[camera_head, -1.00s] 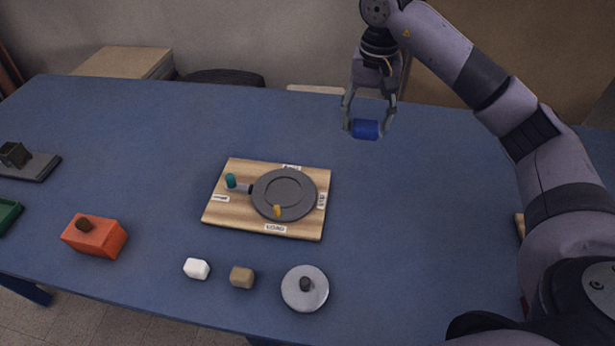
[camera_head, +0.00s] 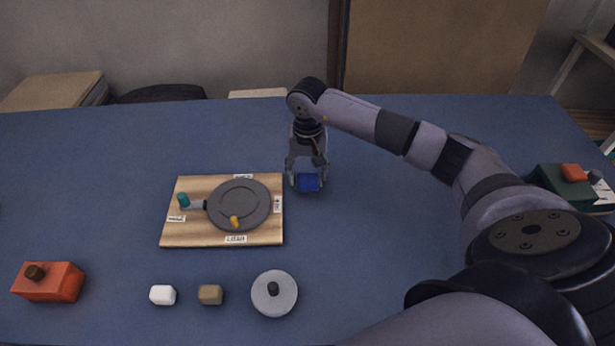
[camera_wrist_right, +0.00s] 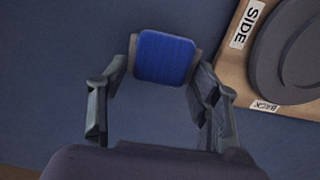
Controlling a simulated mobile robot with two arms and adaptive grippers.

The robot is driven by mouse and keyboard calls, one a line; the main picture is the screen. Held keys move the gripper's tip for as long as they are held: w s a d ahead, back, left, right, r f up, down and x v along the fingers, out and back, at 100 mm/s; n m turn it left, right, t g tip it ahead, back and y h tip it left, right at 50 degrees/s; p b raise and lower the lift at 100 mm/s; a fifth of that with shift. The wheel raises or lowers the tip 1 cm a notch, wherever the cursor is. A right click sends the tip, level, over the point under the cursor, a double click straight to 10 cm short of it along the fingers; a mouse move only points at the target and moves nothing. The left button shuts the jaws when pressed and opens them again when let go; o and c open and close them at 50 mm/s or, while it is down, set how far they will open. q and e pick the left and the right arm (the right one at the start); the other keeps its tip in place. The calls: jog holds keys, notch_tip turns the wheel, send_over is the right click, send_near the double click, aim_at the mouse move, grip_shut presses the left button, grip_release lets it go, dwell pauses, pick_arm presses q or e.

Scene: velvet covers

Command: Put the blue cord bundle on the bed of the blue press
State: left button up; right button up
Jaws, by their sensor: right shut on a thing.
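My right gripper (camera_head: 307,180) is shut on a blue ribbed bundle (camera_head: 308,184), which looks like the blue cord bundle. In the right wrist view the bundle (camera_wrist_right: 165,58) sits between the two fingertips (camera_wrist_right: 165,60), its ribbed face showing. The gripper points down just right of a wooden board's back right corner. I cannot tell whether the bundle touches the table. I see no press that I can name as blue. My left gripper is not in view.
The wooden board (camera_head: 178,238) carries a grey round plate (camera_head: 240,200) with teal and yellow knobs. An orange box (camera_head: 50,283), white block (camera_head: 162,295), tan block (camera_head: 210,294) and grey lid (camera_head: 274,294) lie in front. A green block (camera_head: 560,183) stands far right.

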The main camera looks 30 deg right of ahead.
jog(key=shift+f, duration=1.3)
jog(key=shift+f, duration=0.15)
jog(key=o, duration=1)
jog(key=shift+o, duration=0.2)
